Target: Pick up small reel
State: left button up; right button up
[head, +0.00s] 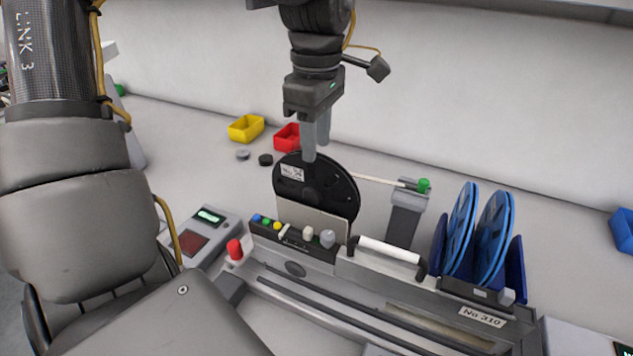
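A black reel (325,190) with a white label stands upright in a holder on the feeder trolley, behind a pale plate. Two blue reels (460,228) (494,238) stand upright in a dark blue holder at the right. I cannot tell for sure which one is the small reel. My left gripper (315,150) points down at the top rim of the black reel. One finger overlaps the front of the rim, and the other sits behind it. The fingers are close together, but whether they grip the rim is unclear. My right gripper is not in view.
Yellow (246,128) and red (287,137) bins lie at the back. A control box (205,236) stands left.

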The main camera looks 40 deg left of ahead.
aim_at(314, 185)
pick_arm(q)
notch_tip(314, 185, down, 2)
jog(key=shift+w+f, duration=0.1)
jog(key=shift+w, duration=0.05)
jog(key=shift+s+f, duration=0.2)
jog(key=shift+f, duration=0.1)
jog(key=f, duration=0.4)
jog(key=shift+a+f, duration=0.25)
jog(key=shift+d, duration=0.1)
grip_shut()
